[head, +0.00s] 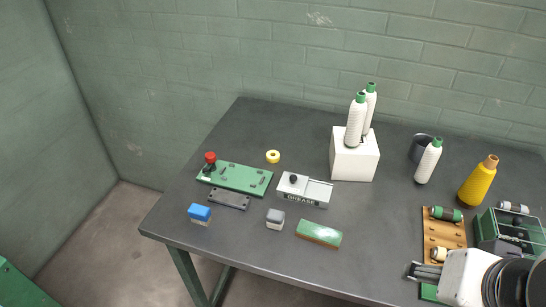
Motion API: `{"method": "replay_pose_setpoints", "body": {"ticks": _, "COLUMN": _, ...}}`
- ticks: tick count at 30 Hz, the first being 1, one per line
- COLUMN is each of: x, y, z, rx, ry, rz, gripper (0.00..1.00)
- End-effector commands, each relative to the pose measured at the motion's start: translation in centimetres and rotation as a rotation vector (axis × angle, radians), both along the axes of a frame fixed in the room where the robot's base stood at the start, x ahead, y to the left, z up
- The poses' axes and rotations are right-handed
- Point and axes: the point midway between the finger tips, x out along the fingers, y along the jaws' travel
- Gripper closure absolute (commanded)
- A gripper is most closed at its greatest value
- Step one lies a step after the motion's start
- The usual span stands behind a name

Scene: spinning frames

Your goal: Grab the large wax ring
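A small yellow ring-shaped piece (273,156) lies flat on the dark table, just right of the green plate's far corner. It is the only loose thing that looks like a wax ring; its size is hard to judge here. My gripper (414,272) is at the lower right, its dark fingers pointing left, far from the yellow ring. The fingers are too small to tell whether they are open or shut.
A green plate (235,178) lies left. A wooden rack (442,234) and green crate (483,228) are near my gripper.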

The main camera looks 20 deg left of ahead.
Motion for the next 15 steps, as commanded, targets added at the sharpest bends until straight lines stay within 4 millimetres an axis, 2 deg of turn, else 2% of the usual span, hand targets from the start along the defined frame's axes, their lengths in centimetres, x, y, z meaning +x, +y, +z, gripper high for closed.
{"method": "replay_pose_setpoints", "body": {"ticks": 15, "x": 9.5, "y": 7.8, "z": 2.0, "rx": 0.398, "ry": 0.045, "rz": -0.289, "gripper": 0.51}}
